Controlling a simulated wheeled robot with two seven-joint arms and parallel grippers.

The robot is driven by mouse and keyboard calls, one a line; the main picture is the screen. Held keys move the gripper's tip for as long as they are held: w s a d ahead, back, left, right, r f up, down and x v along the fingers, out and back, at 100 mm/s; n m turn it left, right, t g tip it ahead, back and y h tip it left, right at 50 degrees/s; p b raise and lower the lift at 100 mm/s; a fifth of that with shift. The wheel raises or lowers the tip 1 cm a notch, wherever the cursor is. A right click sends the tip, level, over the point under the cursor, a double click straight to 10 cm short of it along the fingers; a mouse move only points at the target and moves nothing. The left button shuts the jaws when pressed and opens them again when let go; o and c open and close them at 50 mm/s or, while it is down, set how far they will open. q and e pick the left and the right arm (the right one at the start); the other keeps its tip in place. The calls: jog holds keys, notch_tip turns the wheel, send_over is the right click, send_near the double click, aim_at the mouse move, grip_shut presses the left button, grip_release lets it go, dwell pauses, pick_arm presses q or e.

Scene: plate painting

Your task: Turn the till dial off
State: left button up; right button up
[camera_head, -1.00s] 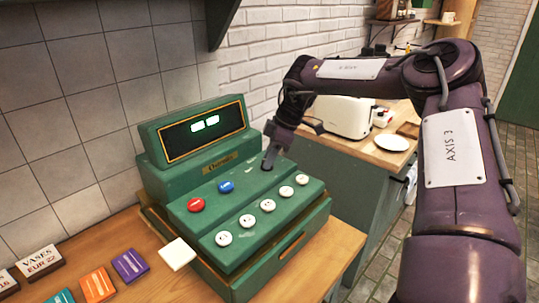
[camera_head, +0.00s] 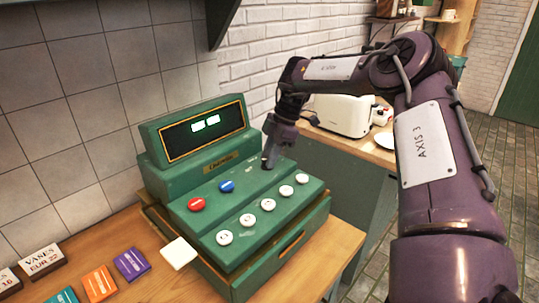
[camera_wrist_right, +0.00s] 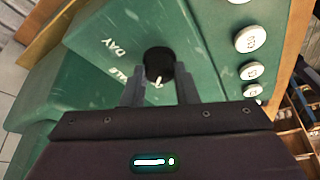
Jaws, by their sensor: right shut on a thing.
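The green till (camera_head: 175,178) stands on the wooden counter, its small display lit with two pale green digits. My right gripper (camera_head: 268,161) points down at the upper right of the till's sloped top, and hides the dial there in the head view. In the right wrist view the black round dial (camera_wrist_right: 158,62) with a white pointer mark sits between the two fingers of the right gripper (camera_wrist_right: 160,88), which is shut on it. White lettering reading "DAY" and partly hidden lettering lie beside the dial. My left gripper is not in view.
A red button (camera_head: 196,204), a blue button (camera_head: 227,186) and several white buttons (camera_head: 268,205) sit on the till. A white square tile (camera_head: 179,253) lies at its front left corner. Coloured blocks and a price sign (camera_head: 41,260) stand left. A white toaster (camera_head: 342,115) is behind.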

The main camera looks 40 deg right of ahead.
jog(key=o, duration=1)
jog(key=shift+d+r, duration=0.1)
jog(key=shift+r, duration=0.05)
jog(key=b+v, duration=0.1)
jog(key=v, duration=0.6)
jog(key=shift+r, duration=0.25)
jog(key=shift+d, duration=0.1)
